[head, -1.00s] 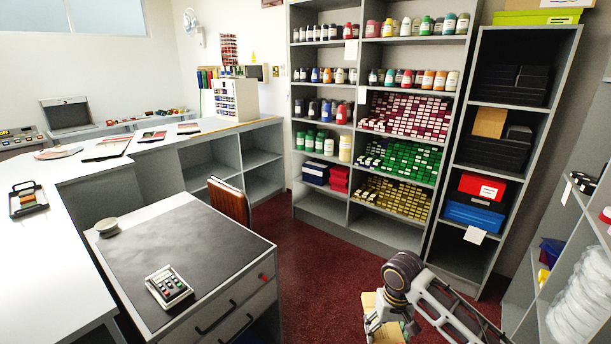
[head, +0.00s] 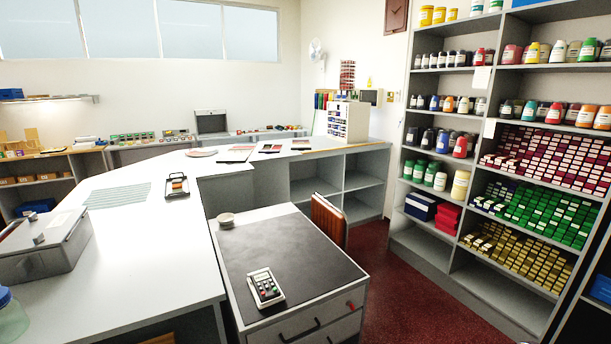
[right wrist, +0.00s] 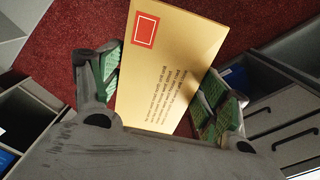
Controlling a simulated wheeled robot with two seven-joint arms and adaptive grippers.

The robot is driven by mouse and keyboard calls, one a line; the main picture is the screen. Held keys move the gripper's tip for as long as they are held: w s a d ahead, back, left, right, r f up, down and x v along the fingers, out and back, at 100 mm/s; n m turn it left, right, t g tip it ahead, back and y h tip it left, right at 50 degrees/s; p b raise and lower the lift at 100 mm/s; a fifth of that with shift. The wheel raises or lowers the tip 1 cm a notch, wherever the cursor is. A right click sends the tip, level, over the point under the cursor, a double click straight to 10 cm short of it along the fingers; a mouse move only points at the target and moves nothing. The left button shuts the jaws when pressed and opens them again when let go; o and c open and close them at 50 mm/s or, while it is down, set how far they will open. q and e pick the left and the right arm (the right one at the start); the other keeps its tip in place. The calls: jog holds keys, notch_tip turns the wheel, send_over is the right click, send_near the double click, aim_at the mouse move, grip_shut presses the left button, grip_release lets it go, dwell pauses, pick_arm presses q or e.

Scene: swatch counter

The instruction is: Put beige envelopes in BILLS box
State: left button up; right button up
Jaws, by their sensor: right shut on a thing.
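In the right wrist view a beige envelope (right wrist: 172,62) with a red square mark and printed lines sits between the green-padded fingers of my right gripper (right wrist: 160,95). The gripper is shut on it and holds it above the dark red floor. Neither gripper shows in the head view. I see no box that I can read as marked BILLS.
A drawer desk (head: 295,260) with a calculator (head: 265,288) stands in the middle. A long white counter (head: 150,270) runs along the left, with a grey metal box (head: 45,245) on it. Tall shelves (head: 480,205) with bottles stand at the right. Red floor (head: 420,285) is open between them.

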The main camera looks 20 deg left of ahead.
jog(key=s+f, duration=0.3)
jog(key=f, duration=0.9)
jog(key=shift+s, duration=0.3)
jog(key=shift+s+a, duration=0.1)
